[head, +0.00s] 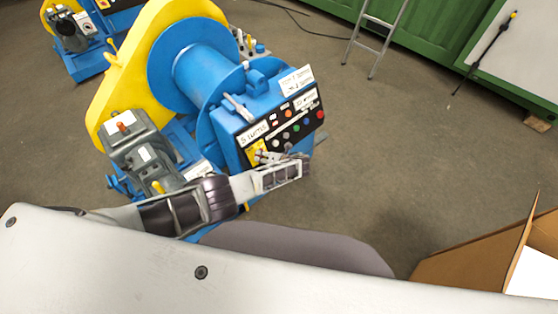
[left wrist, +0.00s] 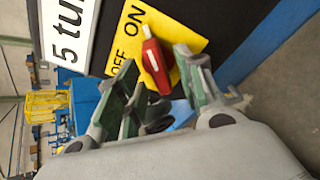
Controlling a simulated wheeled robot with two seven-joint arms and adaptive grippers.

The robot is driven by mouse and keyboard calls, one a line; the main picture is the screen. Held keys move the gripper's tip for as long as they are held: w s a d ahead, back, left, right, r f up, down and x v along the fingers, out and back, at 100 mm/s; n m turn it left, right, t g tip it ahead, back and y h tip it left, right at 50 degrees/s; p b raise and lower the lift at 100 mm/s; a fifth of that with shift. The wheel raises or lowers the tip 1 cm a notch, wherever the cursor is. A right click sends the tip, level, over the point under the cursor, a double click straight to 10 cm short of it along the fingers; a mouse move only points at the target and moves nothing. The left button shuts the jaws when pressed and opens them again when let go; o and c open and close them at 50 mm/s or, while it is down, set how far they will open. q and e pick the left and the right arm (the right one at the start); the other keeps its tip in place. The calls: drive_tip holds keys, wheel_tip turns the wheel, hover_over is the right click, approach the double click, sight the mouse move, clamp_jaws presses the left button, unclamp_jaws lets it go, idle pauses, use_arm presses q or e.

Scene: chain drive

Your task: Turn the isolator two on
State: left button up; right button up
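The blue machine's black control panel (head: 290,125) stands in the middle of the head view. On it is a yellow plate (head: 256,153), partly hidden by my left gripper (head: 296,166). In the left wrist view the yellow plate (left wrist: 182,42) reads "ON" and "OFF" and bears a red switch handle (left wrist: 154,62). The handle's narrow end points up in that view, towards the ON side. My left gripper (left wrist: 157,66) is open, its fingers on either side of the handle. I cannot tell whether they touch it. My right gripper is not in view.
Coloured buttons (head: 296,128) and a white label (head: 253,133) sit on the panel. A grey motor unit (head: 140,155) stands left of the panel. A cardboard box (head: 470,262) is at the lower right. The floor to the right is clear towards a ladder (head: 378,35).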

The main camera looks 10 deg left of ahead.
use_arm(q)
drive_tip(key=v, duration=1)
drive_tip(key=shift+d, duration=0.25)
drive_tip(key=shift+r, duration=0.1)
idle(0.6)
